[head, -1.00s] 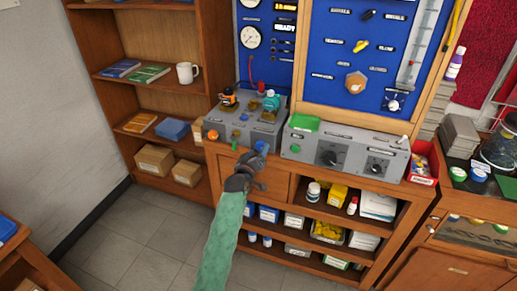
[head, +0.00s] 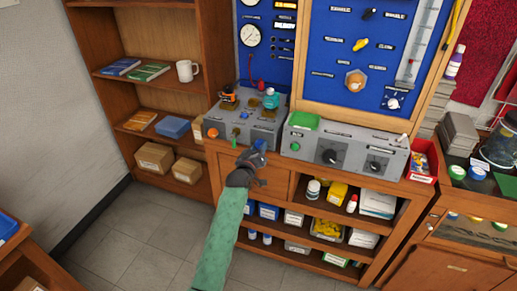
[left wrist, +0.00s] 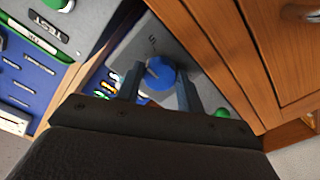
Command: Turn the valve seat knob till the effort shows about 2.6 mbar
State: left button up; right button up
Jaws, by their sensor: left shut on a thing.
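A blue knob (head: 260,144) sits on the front face of the grey regulator box (head: 228,131). In the left wrist view the blue knob (left wrist: 160,76) lies between the two fingers of my left gripper (left wrist: 159,85), which is shut on it. The left gripper (head: 257,156) also shows in the head view, where it hides part of the knob. A small digital display (head: 285,5) with orange digits is at the top edge of the blue panel. Its value is too small and cut off to read. My right gripper is not in view.
A green knob (left wrist: 221,113) is close beside the left gripper. A second grey box (head: 345,150) with black dials stands to the right. Wooden cabinet drawers (head: 262,181) are just below the gripper. The floor (head: 130,235) to the left is clear.

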pick_arm(q)
jog(key=shift+m, duration=0.3)
jog(key=o, duration=1)
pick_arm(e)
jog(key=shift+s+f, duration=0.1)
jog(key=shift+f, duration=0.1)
pick_arm(q)
jog(key=shift+s, duration=0.1)
jog(key=shift+b+v, duration=1.15)
jog(key=shift+v, duration=2.65)
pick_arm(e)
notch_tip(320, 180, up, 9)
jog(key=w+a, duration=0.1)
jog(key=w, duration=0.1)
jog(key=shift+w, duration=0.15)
pick_arm(q)
jog(key=shift+a, duration=0.1)
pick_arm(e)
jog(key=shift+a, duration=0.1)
